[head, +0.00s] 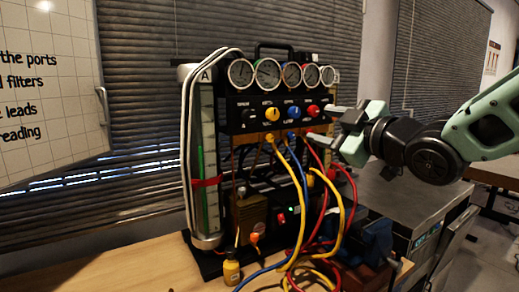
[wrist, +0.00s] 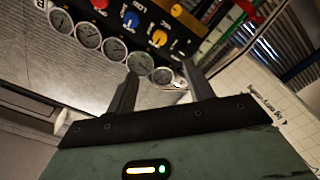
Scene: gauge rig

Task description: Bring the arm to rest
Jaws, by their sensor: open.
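My gripper (head: 322,122) is at the right side of the gauge rig (head: 222,115) in the head view, with its fingers pointing left at the panel. The fingers are apart and nothing is between them. In the wrist view my gripper (wrist: 160,80) also shows open and empty, with the row of gauges (wrist: 115,49) and the knobs beyond it. My arm reaches in from the right edge of the head view. Whether a fingertip touches the panel I cannot tell.
Yellow, red and blue leads (head: 302,200) hang from the panel onto the wooden table (head: 150,262). A small yellow bottle (head: 232,272) stands in front of the rig. A blue vise (head: 372,238) and a grey metal cabinet (head: 415,200) are below my arm. A whiteboard (head: 50,110) is at left.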

